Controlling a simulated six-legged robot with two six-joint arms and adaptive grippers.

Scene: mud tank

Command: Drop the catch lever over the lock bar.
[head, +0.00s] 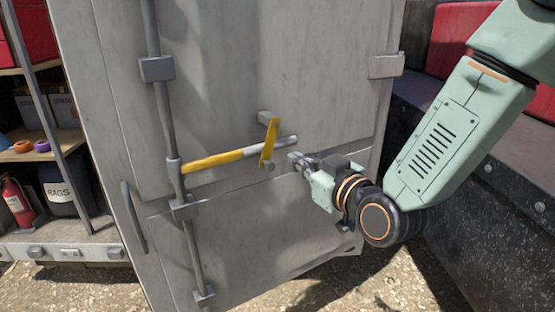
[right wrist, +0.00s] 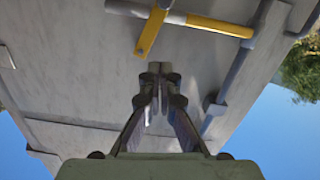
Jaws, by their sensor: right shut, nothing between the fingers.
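The catch lever (head: 269,143) is a short flat yellow plate on the grey door. It hangs steeply, slightly tilted, and crosses in front of the lock bar (head: 216,160), a near-horizontal bar with a yellow sleeve and bare grey end. In the right wrist view, the catch lever (right wrist: 150,35) also crosses the lock bar (right wrist: 220,26). My right gripper (head: 294,158) is shut and empty, just right of the catch lever and below the bar's grey end. In the wrist view, its fingertips (right wrist: 155,70) are apart from the lever. My left gripper is not in view.
The grey door (head: 330,60) carries a vertical rod (head: 160,110) with brackets and a handle (head: 133,217). Shelves with a fire extinguisher (head: 17,200) and a rags bin (head: 62,193) stand at left. A dark wall (head: 490,210) is at right. Gravel ground is in front.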

